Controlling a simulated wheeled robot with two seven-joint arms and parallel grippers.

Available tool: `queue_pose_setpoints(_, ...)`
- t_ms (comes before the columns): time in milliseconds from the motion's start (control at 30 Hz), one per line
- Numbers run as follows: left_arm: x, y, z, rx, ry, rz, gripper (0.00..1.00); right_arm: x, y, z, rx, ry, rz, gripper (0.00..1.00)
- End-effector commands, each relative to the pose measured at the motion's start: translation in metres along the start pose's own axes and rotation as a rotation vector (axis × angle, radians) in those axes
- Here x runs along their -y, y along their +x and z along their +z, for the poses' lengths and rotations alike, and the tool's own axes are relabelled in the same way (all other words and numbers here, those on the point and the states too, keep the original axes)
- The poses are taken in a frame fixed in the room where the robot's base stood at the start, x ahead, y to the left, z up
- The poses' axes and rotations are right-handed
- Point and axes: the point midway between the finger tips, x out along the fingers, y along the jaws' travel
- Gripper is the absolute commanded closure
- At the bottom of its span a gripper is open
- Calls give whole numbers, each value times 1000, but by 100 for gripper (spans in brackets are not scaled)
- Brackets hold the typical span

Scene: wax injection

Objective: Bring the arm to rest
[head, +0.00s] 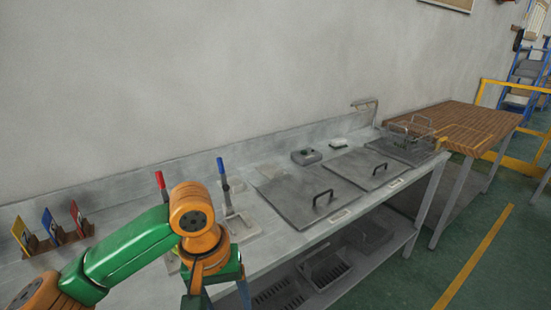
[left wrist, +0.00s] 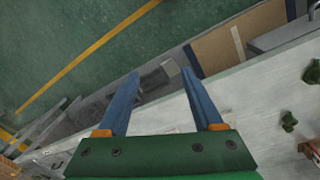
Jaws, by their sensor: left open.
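My left arm, green and orange, comes in from the lower left in the head view. My left gripper (head: 225,293) points down at the front edge of the grey metal bench (head: 290,238), and its tips are cut off by the frame. In the left wrist view my left gripper (left wrist: 160,73) shows two blue fingers wide apart with nothing between them. Below them are the bench edge and the green floor (left wrist: 60,45). My right gripper is in neither view.
Two lidded wells (head: 308,195) with black handles are set in the bench. Red and blue upright handles (head: 223,174) stand behind my arm. Coloured cards (head: 50,228) stand at left. A wooden table (head: 460,125) adjoins at right. Small dark green pieces (left wrist: 289,121) lie on the bench.

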Motion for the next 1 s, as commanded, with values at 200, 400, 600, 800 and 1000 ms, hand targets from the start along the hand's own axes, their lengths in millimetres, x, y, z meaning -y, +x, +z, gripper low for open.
queue_pose_setpoints(200, -25, 33, -22, 0, -22, 154, 32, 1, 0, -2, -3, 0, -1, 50)
queue_pose_setpoints(400, -40, 91, -57, -53, -78, 317, 32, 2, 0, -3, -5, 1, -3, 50)
queue_pose_setpoints(600, -14, 190, -80, -166, -145, 364, 32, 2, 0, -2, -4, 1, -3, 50)
queue_pose_setpoints(800, 66, 326, -28, -253, -111, 204, 32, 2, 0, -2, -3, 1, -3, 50)
queue_pose_setpoints(1000, 143, 416, 100, -206, 82, 4, 32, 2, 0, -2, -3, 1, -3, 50)
